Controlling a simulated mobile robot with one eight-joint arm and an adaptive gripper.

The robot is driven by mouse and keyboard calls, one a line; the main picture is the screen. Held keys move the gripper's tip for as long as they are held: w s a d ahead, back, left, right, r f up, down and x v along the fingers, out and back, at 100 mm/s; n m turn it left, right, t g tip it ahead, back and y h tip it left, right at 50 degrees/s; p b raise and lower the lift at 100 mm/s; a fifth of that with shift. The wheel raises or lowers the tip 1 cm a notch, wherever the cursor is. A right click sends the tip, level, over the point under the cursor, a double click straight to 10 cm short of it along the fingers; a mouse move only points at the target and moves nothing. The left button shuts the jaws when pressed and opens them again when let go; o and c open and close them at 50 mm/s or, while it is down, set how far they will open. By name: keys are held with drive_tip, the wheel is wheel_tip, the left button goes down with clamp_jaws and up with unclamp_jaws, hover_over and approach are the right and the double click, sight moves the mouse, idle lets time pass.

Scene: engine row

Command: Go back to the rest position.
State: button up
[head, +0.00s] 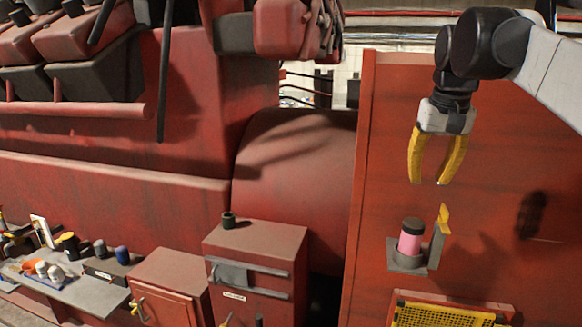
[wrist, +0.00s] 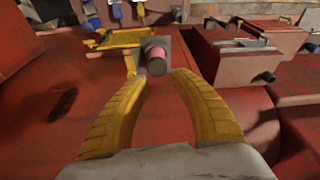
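My gripper (head: 430,182) has two yellow curved fingers and points down in the head view, in front of the red panel. Its fingers are apart with nothing between them. It also shows in the wrist view (wrist: 160,82), open and empty. Below it in the head view, a pink cylinder with a dark top (head: 410,240) stands upright in a small grey holder (head: 408,266) on the red panel. The pink cylinder shows beyond the fingertips in the wrist view (wrist: 156,60); I see a gap between it and the gripper in the head view.
A yellow lever (head: 443,220) stands beside the holder. A yellow mesh tray (head: 440,314) is below. A red cabinet (head: 255,245) bears a small dark green cup (head: 228,220). A grey shelf (head: 85,290) at the left holds several small items. Red engine bodywork fills the left.

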drive_tip(key=s+a+f+n+t, duration=0.15)
drive_tip(key=s+a+f, duration=0.35)
drive_tip(key=s+f, duration=0.7)
drive_tip(key=s+a+f+t, duration=0.35)
drive_tip(key=s+f, duration=0.65)
drive_tip(key=f, duration=0.4)
wheel_tip(320, 180, down, 41)
drive_tip(key=b, duration=4.2)
drive_tip(key=shift+a+f+g+y, duration=0.2)
drive_tip(key=shift+a+g+y, duration=0.1)
drive_tip(key=shift+a+g, duration=0.15)
